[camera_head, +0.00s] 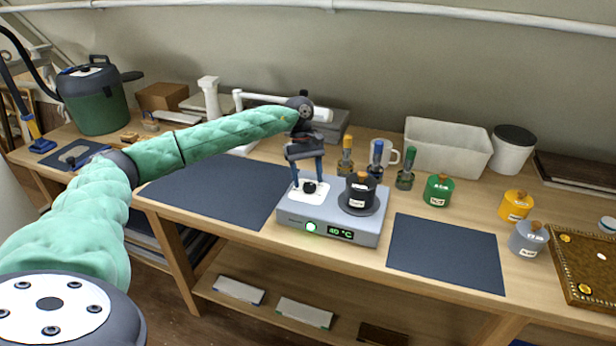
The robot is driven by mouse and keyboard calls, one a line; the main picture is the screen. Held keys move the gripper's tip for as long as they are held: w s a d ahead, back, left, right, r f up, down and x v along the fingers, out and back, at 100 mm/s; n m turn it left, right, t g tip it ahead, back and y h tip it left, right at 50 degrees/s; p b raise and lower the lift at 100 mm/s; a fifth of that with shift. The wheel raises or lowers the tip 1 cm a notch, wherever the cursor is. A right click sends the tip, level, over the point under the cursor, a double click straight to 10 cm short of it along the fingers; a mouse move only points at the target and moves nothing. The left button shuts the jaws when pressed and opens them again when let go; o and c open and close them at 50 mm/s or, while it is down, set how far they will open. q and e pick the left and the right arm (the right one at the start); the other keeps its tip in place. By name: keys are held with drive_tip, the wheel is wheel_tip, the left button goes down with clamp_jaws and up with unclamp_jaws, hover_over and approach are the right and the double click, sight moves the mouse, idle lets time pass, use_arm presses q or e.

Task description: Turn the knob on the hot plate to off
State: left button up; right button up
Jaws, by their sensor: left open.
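The grey hot plate (285,218) stands on the wooden bench. Its black knob (309,188) sits on a white panel at the left of its top. A lit green indicator (311,227) and a green temperature display (341,233) show on its front. A dark pot (360,190) with a wooden lid knob stands on its round heating disc. My left gripper (309,184) points down at the hot plate, open, with its fingers on either side of the knob. I cannot tell if they touch it. My right gripper is not in view.
Dark mats (445,252) lie on both sides of the hot plate. Several small bottles (376,158) and a white mug (391,153) stand behind it. Green (438,190), yellow (515,206) and grey (527,239) pots stand to the right. A white bin (447,146) is at the back.

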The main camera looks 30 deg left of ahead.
use_arm(q)
drive_tip(key=shift+s+d+f, duration=0.1)
drive_tip(key=shift+d+f, duration=0.05)
drive_tip(key=shift+f, duration=0.3)
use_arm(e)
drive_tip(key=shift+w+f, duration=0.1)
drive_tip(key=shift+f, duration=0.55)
